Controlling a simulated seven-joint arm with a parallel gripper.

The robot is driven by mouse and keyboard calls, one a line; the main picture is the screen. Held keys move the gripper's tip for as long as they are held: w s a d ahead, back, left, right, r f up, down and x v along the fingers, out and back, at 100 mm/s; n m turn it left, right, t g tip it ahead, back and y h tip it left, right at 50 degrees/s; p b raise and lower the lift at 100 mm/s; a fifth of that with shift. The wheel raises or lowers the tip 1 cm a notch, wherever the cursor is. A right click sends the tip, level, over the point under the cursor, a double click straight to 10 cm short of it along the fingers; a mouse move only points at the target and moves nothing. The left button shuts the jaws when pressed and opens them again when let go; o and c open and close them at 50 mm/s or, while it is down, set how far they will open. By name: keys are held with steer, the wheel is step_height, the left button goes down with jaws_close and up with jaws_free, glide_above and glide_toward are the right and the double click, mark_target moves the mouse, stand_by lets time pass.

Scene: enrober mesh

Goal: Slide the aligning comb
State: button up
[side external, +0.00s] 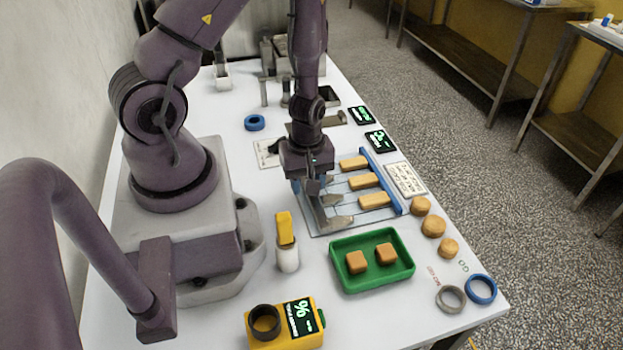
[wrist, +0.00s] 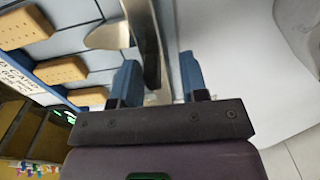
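The aligning comb (side external: 336,221) looks like a metal bar with broad pointed teeth, lying at the left side of the mesh bed, beside the wires. In the wrist view the comb's bar (wrist: 147,40) runs up between the blue fingers, with one tooth (wrist: 108,36) pointing left. My gripper (side external: 312,192) is low over the comb's bar. In the wrist view my gripper (wrist: 158,80) is open, its fingers on either side of the bar with visible gaps. Three tan biscuits (side external: 364,181) lie in a row on the mesh (side external: 340,181), near the blue rail (side external: 382,181).
A green tray (side external: 342,281) with two biscuits stands in front of the mesh. A white cylinder with a yellow top (side external: 287,250) stands left of the tray. Round biscuits (side external: 433,227) and rings (side external: 481,289) lie at the right. White table is clear between these.

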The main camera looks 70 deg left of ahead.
steer(key=shift+w+r, duration=0.1)
steer(key=shift+w, duration=0.05)
steer(key=shift+r, duration=0.3)
step_height(320, 180, up, 12)
stand_by(0.4)
stand_by(0.5)
steer(key=s+d+r+m+t, duration=0.1)
steer(key=d+r+m+t, duration=0.1)
steer(key=r+m, duration=0.7)
steer(key=s+d+r+m+t, duration=0.2)
steer(key=d+r+m, duration=0.3)
steer(key=r+m, duration=0.4)
step_height(320, 180, up, 2)
steer(key=shift+t, duration=0.8)
